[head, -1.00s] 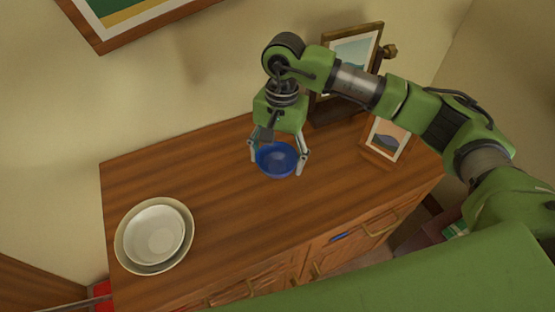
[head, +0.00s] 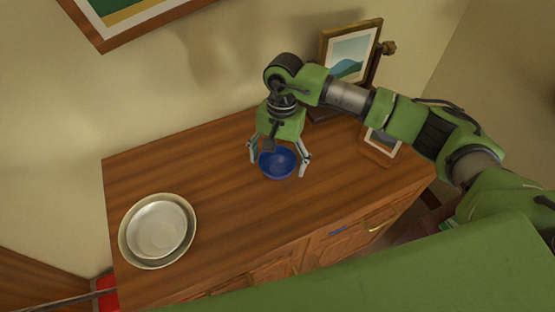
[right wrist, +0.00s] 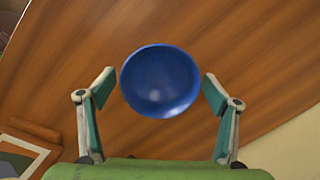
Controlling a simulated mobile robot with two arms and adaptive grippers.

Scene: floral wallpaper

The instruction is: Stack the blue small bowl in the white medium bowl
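The small blue bowl (head: 278,163) stands upright on the wooden cabinet top. My right gripper (head: 277,167) is above it, pointing down, with its fingers spread on either side of the bowl. In the right wrist view the blue bowl (right wrist: 160,80) lies between the two open fingers (right wrist: 159,82), with a gap on each side. The white bowl (head: 157,230) is at the left of the cabinet top, sitting inside a larger cream bowl (head: 189,216). The white bowl looks empty. My left gripper is not in view.
Two picture frames stand at the right rear: a taller one (head: 349,58) and a smaller one (head: 382,143), partly behind my arm. The cabinet top (head: 215,195) is clear between the blue bowl and the nested bowls. The wall is close behind.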

